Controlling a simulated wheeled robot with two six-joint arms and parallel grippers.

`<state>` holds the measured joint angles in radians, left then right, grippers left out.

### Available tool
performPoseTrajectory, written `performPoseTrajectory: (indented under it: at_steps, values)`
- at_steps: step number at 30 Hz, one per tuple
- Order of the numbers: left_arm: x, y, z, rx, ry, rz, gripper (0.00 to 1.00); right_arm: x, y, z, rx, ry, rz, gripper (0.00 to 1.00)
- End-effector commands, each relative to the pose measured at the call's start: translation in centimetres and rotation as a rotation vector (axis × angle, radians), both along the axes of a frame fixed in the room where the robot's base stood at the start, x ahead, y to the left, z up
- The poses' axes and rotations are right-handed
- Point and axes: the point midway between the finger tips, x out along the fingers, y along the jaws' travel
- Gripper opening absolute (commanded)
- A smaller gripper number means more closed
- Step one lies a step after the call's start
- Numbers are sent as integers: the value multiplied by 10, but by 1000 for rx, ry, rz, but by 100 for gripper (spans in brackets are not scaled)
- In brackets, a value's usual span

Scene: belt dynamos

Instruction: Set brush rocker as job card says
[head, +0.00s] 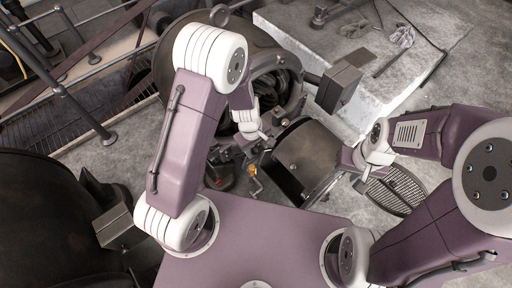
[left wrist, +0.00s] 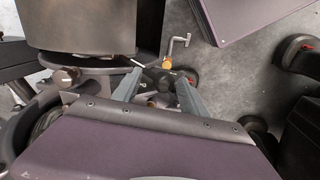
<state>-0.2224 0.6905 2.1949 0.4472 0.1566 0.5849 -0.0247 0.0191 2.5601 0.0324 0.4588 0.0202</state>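My left gripper (head: 262,137) reaches into the open end of the large dark dynamo (head: 180,70). In the left wrist view its two grey fingers (left wrist: 160,78) are spread apart, with dark metal parts and a brass-coloured piece between and behind them. I cannot tell whether they touch anything. The brush rocker cannot be made out for certain; dark ring-shaped parts (head: 290,80) show in the dynamo's end. A small crank with a yellow part (head: 254,184) stands below; it also shows in the left wrist view (left wrist: 180,45). My right gripper (head: 352,158) is beside a dark curved housing (head: 305,150), its fingers unclear. No readable job card shows.
A grey box (head: 339,86) stands right of the dynamo's end. A pale concrete block (head: 300,35) carries a crumpled rag (head: 403,36). Railings (head: 60,90) and another dark rounded machine (head: 50,220) are at left.

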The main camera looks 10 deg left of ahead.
Motion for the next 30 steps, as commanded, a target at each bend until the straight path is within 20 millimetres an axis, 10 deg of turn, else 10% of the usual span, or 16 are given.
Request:
performPoseTrajectory:
  at_steps: [15,30]
  values:
    - [-6,6,83,-1,-2,-1,51,0,0,53,0,0,0,38]
    - [-8,7,90,1,1,-1,51,0,0,54,0,0,0,38]
